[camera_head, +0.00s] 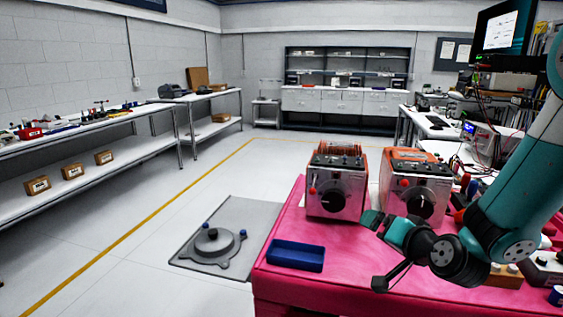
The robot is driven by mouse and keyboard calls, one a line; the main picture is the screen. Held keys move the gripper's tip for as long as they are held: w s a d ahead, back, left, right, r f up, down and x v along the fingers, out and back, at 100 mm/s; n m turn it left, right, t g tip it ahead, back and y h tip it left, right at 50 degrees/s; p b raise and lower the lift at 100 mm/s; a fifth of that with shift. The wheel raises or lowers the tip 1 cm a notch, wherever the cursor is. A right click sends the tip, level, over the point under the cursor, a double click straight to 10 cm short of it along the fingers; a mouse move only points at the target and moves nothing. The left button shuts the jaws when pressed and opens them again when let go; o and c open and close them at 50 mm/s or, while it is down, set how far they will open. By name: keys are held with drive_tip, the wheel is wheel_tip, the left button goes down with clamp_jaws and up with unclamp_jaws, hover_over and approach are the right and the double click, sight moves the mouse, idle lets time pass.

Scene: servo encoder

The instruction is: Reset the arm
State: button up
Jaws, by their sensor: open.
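My arm reaches in from the right side of the head view, teal and dark grey, bent low over a pink-topped table (345,262). My gripper (380,285) is at the arm's lower end, dark, with its fingers apart and nothing seen between them. It is above the table's front part, in front of two orange-and-silver boxes. The left box (325,187) has a black dial and a red knob.
A blue tray (295,255) lies at the table's left front corner. Small items crowd the table's right side, including a wooden block (503,277). A grey floor plate with a round fixture (212,242) lies left of the table.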

drive_tip(key=s+a+r+n+g+y, duration=0.25)
drive_tip(key=s+a+n+g, duration=0.2)
drive_tip(key=s, duration=0.25)
drive_tip(key=s+a+r+n+g+y, duration=0.1)
drive_tip(key=s+a+r+n+g, duration=0.3)
drive_tip(key=s, duration=0.3)
drive_tip(key=s+r+n+g+h, duration=0.2)
drive_tip(key=s+r+n+g, duration=0.1)
drive_tip(key=s, duration=1.2)
drive_tip(key=shift+d+n+g+h, duration=0.2)
drive_tip(key=shift+n+g+h, duration=0.2)
drive_tip(key=shift+g, duration=0.65)
